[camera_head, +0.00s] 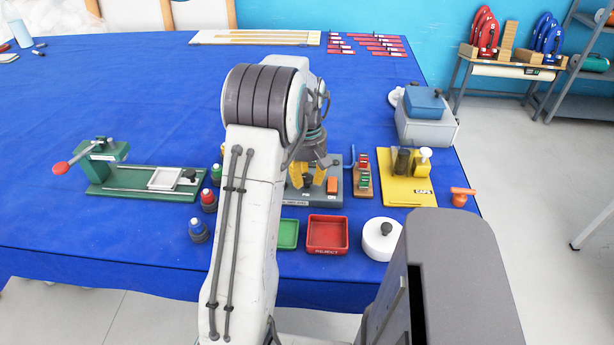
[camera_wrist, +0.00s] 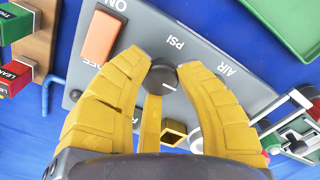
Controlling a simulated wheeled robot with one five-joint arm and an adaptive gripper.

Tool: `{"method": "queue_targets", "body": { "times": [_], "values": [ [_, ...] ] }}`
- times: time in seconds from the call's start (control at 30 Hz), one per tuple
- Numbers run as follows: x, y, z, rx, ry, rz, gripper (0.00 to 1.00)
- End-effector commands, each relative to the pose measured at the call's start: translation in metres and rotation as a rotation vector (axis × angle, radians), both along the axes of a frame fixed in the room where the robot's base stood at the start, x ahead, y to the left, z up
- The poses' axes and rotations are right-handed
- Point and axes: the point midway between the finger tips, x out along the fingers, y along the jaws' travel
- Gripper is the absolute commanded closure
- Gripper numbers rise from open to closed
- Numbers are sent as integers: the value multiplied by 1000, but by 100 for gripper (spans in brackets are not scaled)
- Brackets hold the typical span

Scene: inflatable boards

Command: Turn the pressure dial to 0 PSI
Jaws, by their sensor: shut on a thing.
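The pressure dial (camera_wrist: 163,77) is a dark round knob with a white pointer line, on a grey control panel (camera_wrist: 210,40) marked PSI, AIR and ON. The panel also shows in the head view (camera_head: 333,200), partly behind my arm. My gripper (camera_wrist: 162,80) has yellow ribbed fingers that are shut on the dial, one on either side, with a third finger below it. The pointer slants toward the lower right in the wrist view. The number scale cannot be read. In the head view my gripper (camera_head: 308,175) hangs over the panel, and the dial is hidden there.
An orange rocker switch (camera_wrist: 101,37) sits beside the fingers on the panel. A red REJECT tray (camera_head: 327,234) and a green tray (camera_head: 288,234) lie in front. A yellow board (camera_head: 412,192) and small tag stand (camera_head: 363,178) are at the right. Bottles (camera_head: 208,200) stand left.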

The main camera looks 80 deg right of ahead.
Motion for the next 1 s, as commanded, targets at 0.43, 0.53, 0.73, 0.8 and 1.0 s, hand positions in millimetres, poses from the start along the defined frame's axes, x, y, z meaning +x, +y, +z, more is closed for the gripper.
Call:
{"method": "queue_targets", "body": {
  "times": [0.43,0.53,0.73,0.8,1.0],
  "values": [
    [0,3,-4,12,-1,4,61],
    [0,2,-3,9,-1,3,52],
    [0,1,-1,4,0,3,41],
    [0,1,-1,4,0,3,41],
    [0,0,4,0,0,2,41]
  ]
}}
